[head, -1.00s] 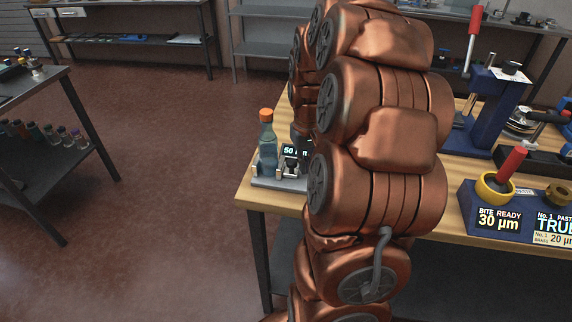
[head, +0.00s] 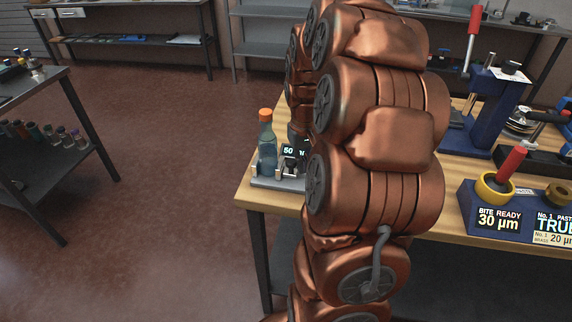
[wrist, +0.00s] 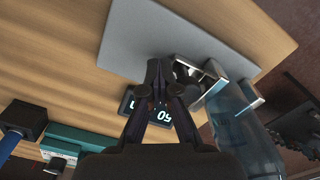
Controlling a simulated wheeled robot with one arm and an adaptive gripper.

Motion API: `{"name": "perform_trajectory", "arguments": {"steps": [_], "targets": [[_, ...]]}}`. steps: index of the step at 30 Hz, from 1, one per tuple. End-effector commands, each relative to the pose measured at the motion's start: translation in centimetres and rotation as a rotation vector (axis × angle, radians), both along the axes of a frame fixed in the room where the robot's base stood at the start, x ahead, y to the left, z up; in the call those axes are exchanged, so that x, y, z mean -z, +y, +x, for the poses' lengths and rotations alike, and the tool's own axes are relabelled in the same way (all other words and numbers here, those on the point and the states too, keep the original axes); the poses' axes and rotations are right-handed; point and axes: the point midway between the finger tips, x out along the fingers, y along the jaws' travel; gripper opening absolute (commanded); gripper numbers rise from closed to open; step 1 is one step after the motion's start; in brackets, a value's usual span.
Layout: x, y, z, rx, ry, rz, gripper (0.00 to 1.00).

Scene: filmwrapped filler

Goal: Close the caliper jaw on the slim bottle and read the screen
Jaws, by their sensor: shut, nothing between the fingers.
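The slim bottle (head: 267,146), clear blue-green with an orange cap, stands upright on the grey caliper base (head: 277,184) at the table's left corner. In the wrist view the bottle (wrist: 240,118) lies to the right of my gripper, beside the metal caliper jaw (wrist: 208,75). The dark screen (head: 289,150) shows "50" and more that my arm hides; in the wrist view the screen (wrist: 163,117) is partly behind my fingers. My gripper (wrist: 157,66) is shut and empty, its tips close to the jaw; I cannot tell whether they touch. My arm hides it in the head view.
A blue station with a yellow ring and red handle (head: 508,165) reads "BITE READY 30 µm" on the right. A blue press (head: 490,110) stands behind it. A shelf with small bottles (head: 45,140) is at the left. The floor between is clear.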

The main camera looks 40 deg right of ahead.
Motion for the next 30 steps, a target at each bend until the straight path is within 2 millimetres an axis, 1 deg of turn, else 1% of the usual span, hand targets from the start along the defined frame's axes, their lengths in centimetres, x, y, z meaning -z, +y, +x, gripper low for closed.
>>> {"name": "perform_trajectory", "arguments": {"steps": [20, 23, 30], "targets": [[-0.1, -0.7, -1.0, 0.002, -0.001, 0.0, 0.0], [-0.4, -0.7, -0.9, 0.002, -0.002, 0.0, 0.0], [-1.9, -0.7, -0.9, 0.001, -0.002, -0.001, 0.0]]}}
